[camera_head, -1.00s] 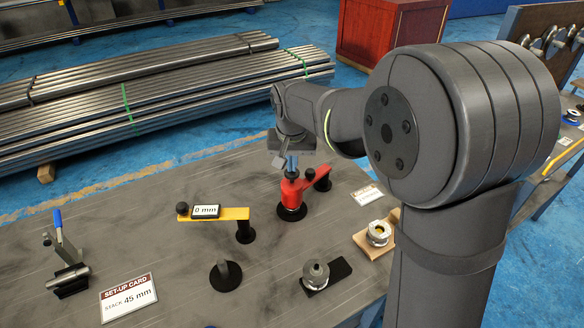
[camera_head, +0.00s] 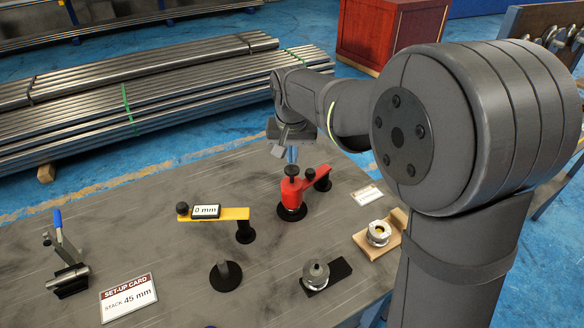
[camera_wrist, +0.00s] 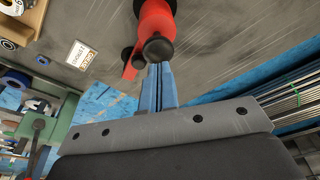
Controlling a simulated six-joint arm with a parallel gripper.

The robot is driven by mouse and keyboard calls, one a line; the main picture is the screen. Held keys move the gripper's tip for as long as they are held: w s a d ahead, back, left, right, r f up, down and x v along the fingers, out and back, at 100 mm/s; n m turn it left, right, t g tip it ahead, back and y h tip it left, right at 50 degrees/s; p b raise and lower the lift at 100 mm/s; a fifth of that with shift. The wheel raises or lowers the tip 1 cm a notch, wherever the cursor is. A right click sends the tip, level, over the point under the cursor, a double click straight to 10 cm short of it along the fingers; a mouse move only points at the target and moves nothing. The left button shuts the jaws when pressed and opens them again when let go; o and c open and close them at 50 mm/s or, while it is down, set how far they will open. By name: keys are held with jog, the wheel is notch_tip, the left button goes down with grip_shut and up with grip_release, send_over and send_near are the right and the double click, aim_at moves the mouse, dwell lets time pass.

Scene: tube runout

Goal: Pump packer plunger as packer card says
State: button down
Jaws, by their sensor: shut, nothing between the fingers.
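The red packer (camera_head: 295,192) stands on the bench on a round black base, with a black plunger knob (camera_head: 291,170) on top and a red arm to a second black post. My gripper (camera_head: 291,156) has slim blue fingers, shut and empty, just behind and above the knob. In the wrist view the fingertips of my gripper (camera_wrist: 157,66) appear right beside the black knob (camera_wrist: 158,48); I cannot tell whether they touch. The packer card (camera_head: 367,195) lies right of the packer; it also shows in the wrist view (camera_wrist: 81,54), its writing too small to read.
A yellow arm with a "0 mm" display (camera_head: 206,211) stands left of the packer. A set-up card reading "STACK 45 mm" (camera_head: 128,297), a blue-handled clamp (camera_head: 66,262), a post on a round base (camera_head: 226,274) and two ring holders (camera_head: 327,277) (camera_head: 378,236) occupy the front bench.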

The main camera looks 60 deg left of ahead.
jog(key=shift+w+a+v, duration=0.1)
jog(key=shift+a+v, duration=0.05)
jog(key=shift+v, duration=0.8)
jog(key=shift+w+a+v, duration=0.1)
jog(key=shift+a+v, duration=0.05)
jog(key=shift+v, duration=0.75)
jog(key=shift+w+a+v, duration=0.1)
jog(key=shift+a+v, duration=0.1)
jog(key=shift+v, duration=0.75)
jog(key=shift+r, duration=0.1)
jog(key=shift+d+x, duration=0.15)
jog(key=shift+x, duration=0.8)
jog(key=shift+d+x, duration=0.15)
jog(key=shift+x, duration=0.75)
jog(key=shift+s, duration=0.2)
